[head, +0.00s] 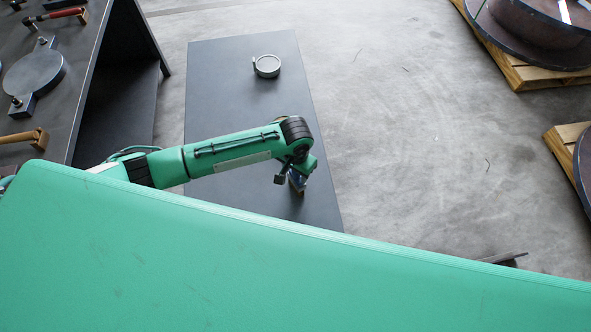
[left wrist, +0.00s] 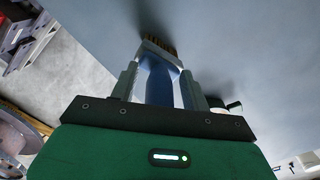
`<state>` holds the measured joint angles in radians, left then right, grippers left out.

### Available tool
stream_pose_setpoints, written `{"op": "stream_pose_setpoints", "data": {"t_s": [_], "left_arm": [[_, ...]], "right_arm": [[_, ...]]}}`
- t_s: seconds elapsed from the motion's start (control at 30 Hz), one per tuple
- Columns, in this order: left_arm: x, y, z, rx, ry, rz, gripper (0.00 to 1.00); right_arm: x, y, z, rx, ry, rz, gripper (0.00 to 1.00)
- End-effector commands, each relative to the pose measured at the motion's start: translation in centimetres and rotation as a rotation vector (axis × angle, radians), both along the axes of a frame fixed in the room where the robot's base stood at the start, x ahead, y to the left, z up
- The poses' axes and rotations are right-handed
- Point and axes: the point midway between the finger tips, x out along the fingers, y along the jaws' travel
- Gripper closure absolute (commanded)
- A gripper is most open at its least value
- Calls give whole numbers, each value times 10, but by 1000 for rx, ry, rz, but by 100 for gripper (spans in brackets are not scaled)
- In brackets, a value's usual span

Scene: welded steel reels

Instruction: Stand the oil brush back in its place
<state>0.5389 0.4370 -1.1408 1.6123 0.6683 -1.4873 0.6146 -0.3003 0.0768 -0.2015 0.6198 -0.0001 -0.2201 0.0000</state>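My left gripper (head: 292,180) hangs below the wrist of my green arm, above the near part of a dark flat-topped surface (head: 225,95). In the left wrist view the gripper (left wrist: 158,88) is shut on the oil brush (left wrist: 160,80). The brush has a blue handle between the fingers, a pale metal collar and brown bristles pointing away from the palm. In the head view the brush is small and mostly hidden by the gripper. A round, low grey metal holder or tin (head: 267,66) stands on the far part of the surface, apart from the gripper. My right gripper is not seen.
A dark workbench (head: 60,110) at the left carries a round plate (head: 35,72), a red-handled tool (head: 55,16) and wooden-handled tools. Steel reels (head: 530,25) on wooden pallets (head: 530,75) stand at the right. The concrete floor between is mostly clear.

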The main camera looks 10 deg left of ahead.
Motion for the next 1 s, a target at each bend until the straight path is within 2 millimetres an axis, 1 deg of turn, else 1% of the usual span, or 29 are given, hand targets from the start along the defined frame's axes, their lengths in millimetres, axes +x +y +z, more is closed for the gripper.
{"op": "stream_pose_setpoints", "data": {"t_s": [0.17, 0.27, 0.37, 0.5, 0.7, 0.83, 1.0], "left_arm": [[0, 0, 6, -2, -1, -1, 53], [1, -1, 19, -3, -2, -1, 53], [1, -1, 39, -2, -3, -1, 53], [1, -1, 71, -4, -4, -1, 53], [1, -1, 106, -2, -3, 0, 53], [0, -1, 118, -1, -1, -1, 53], [0, 0, 123, -1, 1, 0, 53]], "right_arm": [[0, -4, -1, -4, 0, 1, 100], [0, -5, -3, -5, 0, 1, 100], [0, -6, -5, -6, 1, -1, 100], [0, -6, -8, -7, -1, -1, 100], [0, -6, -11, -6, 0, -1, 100], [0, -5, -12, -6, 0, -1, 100], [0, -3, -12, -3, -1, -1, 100]]}}
